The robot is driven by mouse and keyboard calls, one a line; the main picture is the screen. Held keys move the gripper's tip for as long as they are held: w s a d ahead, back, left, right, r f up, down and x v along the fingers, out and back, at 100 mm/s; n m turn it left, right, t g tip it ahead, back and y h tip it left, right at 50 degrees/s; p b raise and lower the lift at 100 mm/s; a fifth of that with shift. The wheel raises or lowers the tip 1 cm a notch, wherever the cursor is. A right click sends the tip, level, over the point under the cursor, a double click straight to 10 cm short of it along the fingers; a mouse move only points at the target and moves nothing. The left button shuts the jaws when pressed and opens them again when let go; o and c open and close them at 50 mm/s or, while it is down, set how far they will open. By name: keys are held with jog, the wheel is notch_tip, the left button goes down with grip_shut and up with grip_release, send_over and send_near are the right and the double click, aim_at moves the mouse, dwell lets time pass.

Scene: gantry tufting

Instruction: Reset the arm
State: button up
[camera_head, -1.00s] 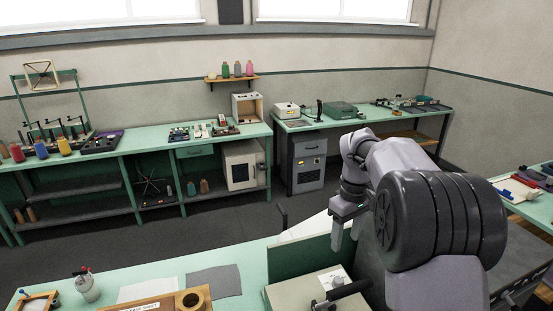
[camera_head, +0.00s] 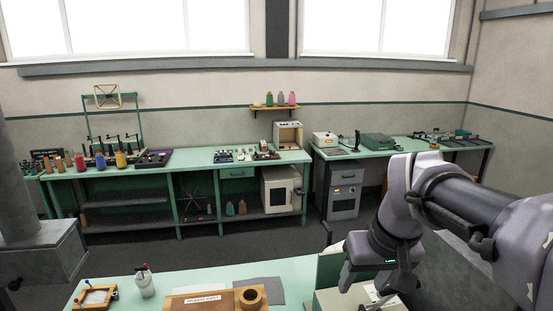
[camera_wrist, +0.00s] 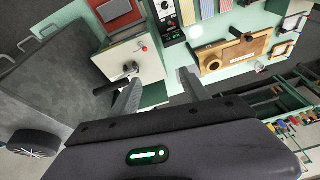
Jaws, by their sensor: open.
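My grey arm (camera_head: 455,205) rises at the right of the head view, bends at the elbow and hangs down to the wrist. My gripper (camera_head: 370,284) points down above the near bench, beside a green upright panel; its lower end is partly hard to make out there. In the wrist view my gripper (camera_wrist: 158,80) shows two fingers spread apart with nothing between them. Below and beyond them is a pale box (camera_wrist: 135,60) with a black handle and a red knob.
The near green bench (camera_head: 215,268) carries a wooden board with a tape roll (camera_head: 251,297), a grey cloth (camera_head: 268,289) and a white bottle (camera_head: 145,283). Far benches (camera_head: 210,166) hold thread cones and machines. The dark floor (camera_head: 130,245) between is clear.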

jog(key=s+a+f+m+t+y+b, duration=0.1)
jog(key=s+a+m+t, duration=0.15)
jog(key=s, duration=0.55)
jog(key=s+a+f+m+t, duration=0.1)
jog(key=s+a+m, duration=0.25)
jog(key=s, duration=0.35)
notch_tip(320, 180, down, 32)
jog(key=s+g+b, duration=0.1)
jog(key=s+b, duration=0.1)
jog(key=b, duration=2.6)
jog(key=shift+d+n+b, duration=0.15)
jog(key=shift+n+b, duration=0.25)
